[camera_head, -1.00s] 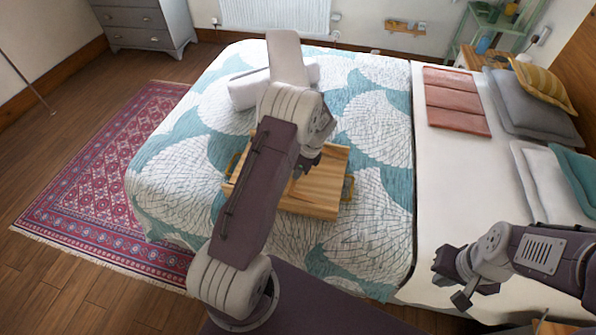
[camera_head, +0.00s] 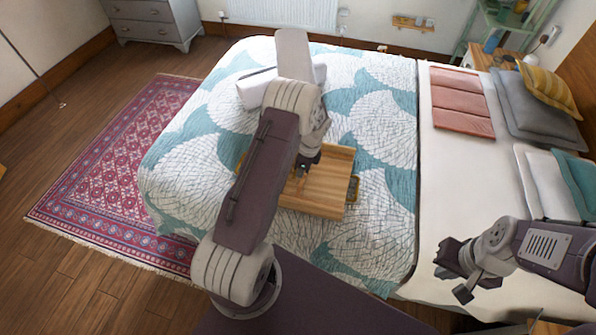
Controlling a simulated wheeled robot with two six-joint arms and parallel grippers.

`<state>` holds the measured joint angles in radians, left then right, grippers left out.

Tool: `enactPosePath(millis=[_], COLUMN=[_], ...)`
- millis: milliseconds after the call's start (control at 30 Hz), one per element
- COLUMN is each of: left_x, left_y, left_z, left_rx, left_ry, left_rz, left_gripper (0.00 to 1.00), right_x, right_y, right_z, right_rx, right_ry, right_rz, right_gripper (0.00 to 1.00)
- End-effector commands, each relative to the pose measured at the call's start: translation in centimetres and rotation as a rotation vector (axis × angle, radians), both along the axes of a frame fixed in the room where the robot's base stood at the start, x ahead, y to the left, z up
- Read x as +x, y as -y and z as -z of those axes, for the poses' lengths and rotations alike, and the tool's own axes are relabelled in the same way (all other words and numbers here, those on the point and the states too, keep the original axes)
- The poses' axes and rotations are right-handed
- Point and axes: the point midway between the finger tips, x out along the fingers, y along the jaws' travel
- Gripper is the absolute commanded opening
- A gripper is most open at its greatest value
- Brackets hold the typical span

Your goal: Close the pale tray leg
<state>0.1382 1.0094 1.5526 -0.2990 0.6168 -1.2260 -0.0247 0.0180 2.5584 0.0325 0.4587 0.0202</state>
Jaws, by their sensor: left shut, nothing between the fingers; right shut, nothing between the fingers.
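A pale wooden tray (camera_head: 322,188) lies on the patterned bed cover, with a metal handle (camera_head: 353,190) on its right side. My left arm crosses over it and hides most of its left half. My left gripper (camera_head: 301,170) is shut and empty, over the middle of the tray; I cannot tell whether it touches. A small pale piece by the fingertips may be the tray leg, but it is mostly hidden. My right gripper (camera_head: 456,277) is shut and empty, above the white sheet at the lower right, well away from the tray.
The teal and white bed cover (camera_head: 375,130) is clear around the tray. A white roll (camera_head: 258,88) lies behind my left arm. A folded pink cloth (camera_head: 461,100) and several pillows (camera_head: 530,105) lie on the right. A patterned rug (camera_head: 105,190) covers the floor at left.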

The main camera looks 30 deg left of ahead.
Motion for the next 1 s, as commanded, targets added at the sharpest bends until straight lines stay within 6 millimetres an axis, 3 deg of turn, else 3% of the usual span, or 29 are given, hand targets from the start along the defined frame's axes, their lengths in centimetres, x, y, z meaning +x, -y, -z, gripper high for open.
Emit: enactPosePath(millis=[100,333,833,933,1000], left_x=[0.2,0.2,0.6,1.8,0.3], left_y=[-0.2,-0.2,0.1,1.2,2.8], left_z=[-3.5,-8.0,-9.6,-13.1,-15.8], left_rx=[0.002,0.002,0.003,0.011,0.001], left_ry=[0.009,0.008,0.020,0.090,0.116], left_rz=[-0.001,-0.001,0.009,0.036,0.056], left_gripper=[0.00,0.00,0.00,0.00,0.00], right_x=[-0.1,-0.1,-0.1,-0.1,-0.1], right_y=[0.0,0.0,0.0,0.0,0.0], right_z=[0.5,0.4,0.4,0.4,0.4], right_rx=[0.000,0.000,0.000,0.000,0.000], right_ry=[-0.003,-0.003,-0.003,-0.003,-0.003], right_rz=[0.000,0.000,0.000,0.000,0.000], right_gripper=[0.00,0.00,0.00,0.00,0.00])
